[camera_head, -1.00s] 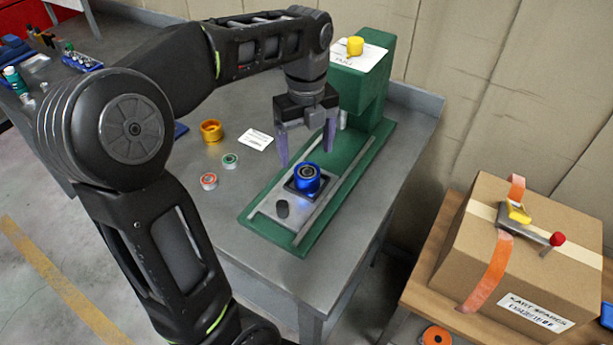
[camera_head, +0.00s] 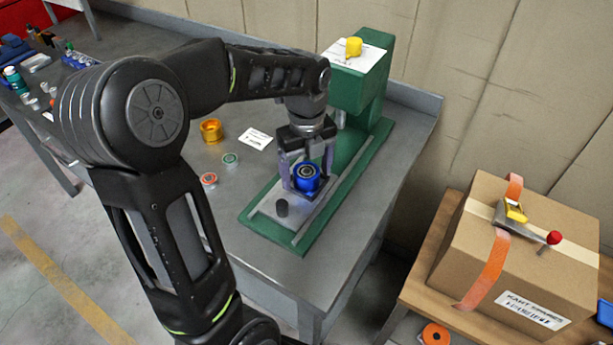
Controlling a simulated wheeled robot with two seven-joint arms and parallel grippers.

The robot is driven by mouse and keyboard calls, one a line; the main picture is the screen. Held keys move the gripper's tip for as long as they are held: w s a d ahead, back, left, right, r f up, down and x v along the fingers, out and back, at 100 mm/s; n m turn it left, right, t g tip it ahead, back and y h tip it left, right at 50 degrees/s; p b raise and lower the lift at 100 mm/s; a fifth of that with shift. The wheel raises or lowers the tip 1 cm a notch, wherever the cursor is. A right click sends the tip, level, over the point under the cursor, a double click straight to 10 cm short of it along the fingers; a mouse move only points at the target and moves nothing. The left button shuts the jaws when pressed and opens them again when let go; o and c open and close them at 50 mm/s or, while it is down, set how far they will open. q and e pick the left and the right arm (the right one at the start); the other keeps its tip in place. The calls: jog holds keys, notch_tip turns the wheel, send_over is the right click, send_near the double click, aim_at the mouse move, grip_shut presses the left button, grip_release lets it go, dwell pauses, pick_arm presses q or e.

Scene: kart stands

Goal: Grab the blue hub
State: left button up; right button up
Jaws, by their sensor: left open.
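The blue hub (camera_head: 307,178) sits upright on the sliding plate of the green press (camera_head: 362,92), on the grey bench. My left gripper (camera_head: 306,172) is open and lowered over the hub from above. One finger is on the hub's left side and the other on its right. I cannot tell whether the fingers touch it. My right gripper is not in view.
A short dark peg (camera_head: 281,208) stands on the plate in front of the hub. An orange-gold hub (camera_head: 211,131), a white label card (camera_head: 255,139), a green-rimmed ring (camera_head: 231,159) and a red-rimmed ring (camera_head: 208,180) lie left. A cardboard box (camera_head: 480,250) stands at right.

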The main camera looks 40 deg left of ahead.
pick_arm(q)
jog(key=shift+c, duration=0.5)
grip_shut()
dwell(0.8)
